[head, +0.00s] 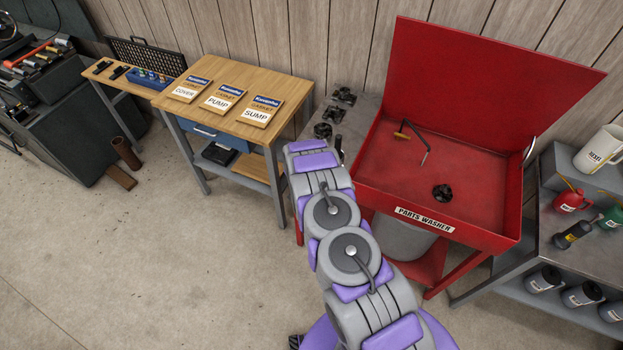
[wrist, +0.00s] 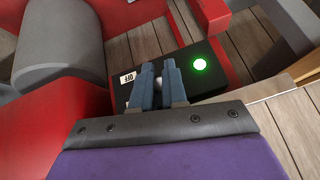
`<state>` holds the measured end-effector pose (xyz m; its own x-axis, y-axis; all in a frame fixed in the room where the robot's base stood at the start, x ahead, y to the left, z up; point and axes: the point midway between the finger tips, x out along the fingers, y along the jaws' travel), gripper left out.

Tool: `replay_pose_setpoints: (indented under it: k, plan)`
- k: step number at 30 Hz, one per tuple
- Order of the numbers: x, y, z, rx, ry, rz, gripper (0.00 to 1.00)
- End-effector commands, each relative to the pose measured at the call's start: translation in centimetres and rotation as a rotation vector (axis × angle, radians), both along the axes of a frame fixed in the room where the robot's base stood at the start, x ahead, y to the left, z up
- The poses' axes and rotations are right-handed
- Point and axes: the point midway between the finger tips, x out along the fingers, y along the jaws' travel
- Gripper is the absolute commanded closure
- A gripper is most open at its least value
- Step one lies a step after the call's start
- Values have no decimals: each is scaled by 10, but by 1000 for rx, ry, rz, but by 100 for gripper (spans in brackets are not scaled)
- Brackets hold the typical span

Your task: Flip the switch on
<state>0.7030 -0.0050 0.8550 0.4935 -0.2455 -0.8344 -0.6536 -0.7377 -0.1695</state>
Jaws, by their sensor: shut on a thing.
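In the wrist view, a black switch box (wrist: 209,88) is fixed by the red metalwork. It carries a bright green lit lamp (wrist: 200,65) at right and a small white label (wrist: 128,78) at left, whose lettering I cannot read surely. My gripper (wrist: 158,72) has its two blue-grey fingers over the middle of the box, between label and lamp. They are shut on a small pale switch lever (wrist: 158,83), mostly hidden between them. Which way the lever leans is unclear. In the head view my arm reaches toward the parts washer's left side; the switch is hidden there.
The red parts washer (head: 370,178) stands open, with a brush and a dark part in its basin. A wooden bench (head: 232,130) with labelled cards stands to the left. A grey shelf cart (head: 548,225) with bottles stands right.

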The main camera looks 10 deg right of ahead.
Motion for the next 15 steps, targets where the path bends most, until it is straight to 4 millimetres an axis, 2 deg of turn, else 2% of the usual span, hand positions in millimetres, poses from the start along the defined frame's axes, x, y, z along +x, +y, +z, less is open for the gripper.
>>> replay_pose_setpoints:
  k: [9,10,15]
  plan:
    - [5,1,4,0,-10,4,100]
    - [5,1,4,0,-10,4,86]
    - [3,1,3,0,-7,3,69]
